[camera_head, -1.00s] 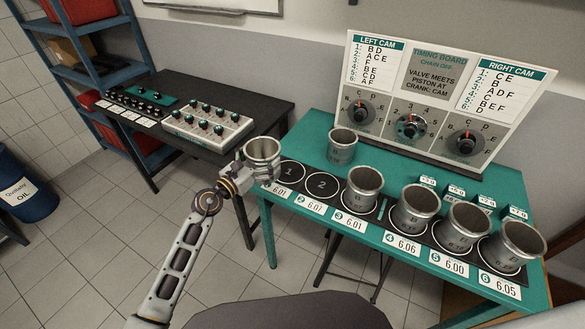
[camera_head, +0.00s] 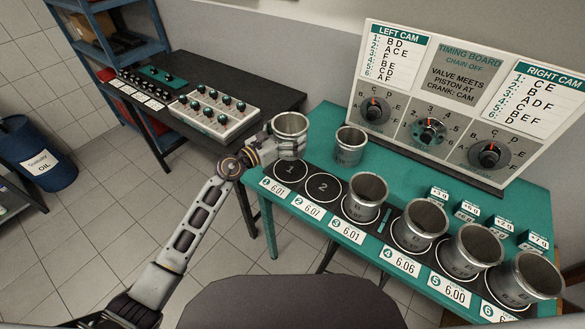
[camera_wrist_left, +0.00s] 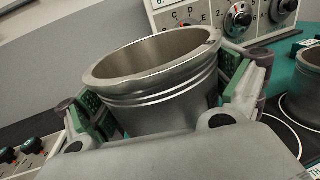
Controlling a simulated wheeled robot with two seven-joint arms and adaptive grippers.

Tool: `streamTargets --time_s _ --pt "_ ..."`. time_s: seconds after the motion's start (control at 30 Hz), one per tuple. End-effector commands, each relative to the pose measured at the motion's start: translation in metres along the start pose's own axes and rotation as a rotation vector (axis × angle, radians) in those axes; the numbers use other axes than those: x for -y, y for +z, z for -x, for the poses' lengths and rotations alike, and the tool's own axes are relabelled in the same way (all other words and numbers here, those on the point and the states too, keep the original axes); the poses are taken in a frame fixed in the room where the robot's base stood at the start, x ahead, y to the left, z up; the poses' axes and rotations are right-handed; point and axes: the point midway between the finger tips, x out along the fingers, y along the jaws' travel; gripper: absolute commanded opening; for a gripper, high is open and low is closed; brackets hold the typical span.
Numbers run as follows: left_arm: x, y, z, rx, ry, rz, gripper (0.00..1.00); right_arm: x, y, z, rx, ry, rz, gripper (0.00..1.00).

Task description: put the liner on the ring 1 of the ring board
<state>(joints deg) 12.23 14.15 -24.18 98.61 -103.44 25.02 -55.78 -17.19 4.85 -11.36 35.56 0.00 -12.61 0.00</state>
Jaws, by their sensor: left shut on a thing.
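My left gripper (camera_head: 272,146) is shut on a grey metal liner (camera_head: 291,127) and holds it upright above the back left of the ring board (camera_head: 306,197). The liner also shows in the left wrist view (camera_wrist_left: 160,85), between both green-padded fingers. Ring 1 (camera_head: 290,172) is empty, just below and in front of the held liner. Ring 2 (camera_head: 323,187) is empty too. Liners stand on the other rings, the nearest to ring 2 being the one on ring 3 (camera_head: 364,198). My right gripper is out of view.
Another liner (camera_head: 350,146) stands loose on the teal table behind ring 2. The timing board (camera_head: 455,100) stands along the back. Small teal-and-white blocks (camera_head: 467,212) lie behind the right-hand liners. A black table (camera_head: 262,98) with a knobbed panel (camera_head: 213,112) is at left.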

Motion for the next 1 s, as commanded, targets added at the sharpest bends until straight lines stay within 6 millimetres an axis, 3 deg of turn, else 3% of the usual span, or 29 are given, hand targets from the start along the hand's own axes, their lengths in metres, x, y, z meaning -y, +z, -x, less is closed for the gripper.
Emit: streamTargets --time_s 0.2,0.37,0.8,1.0 --pt "0.000 0.001 0.000 0.003 0.001 -0.001 0.56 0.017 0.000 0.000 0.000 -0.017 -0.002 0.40" --pt "0.000 -0.007 0.000 0.002 0.001 0.001 0.56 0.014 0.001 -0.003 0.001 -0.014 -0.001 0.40" --pt "-0.001 -0.056 0.000 0.002 0.001 0.003 0.56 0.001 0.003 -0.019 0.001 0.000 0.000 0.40" --pt "0.000 -0.061 -0.001 0.003 0.001 -0.001 0.56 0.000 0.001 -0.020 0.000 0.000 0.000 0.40"
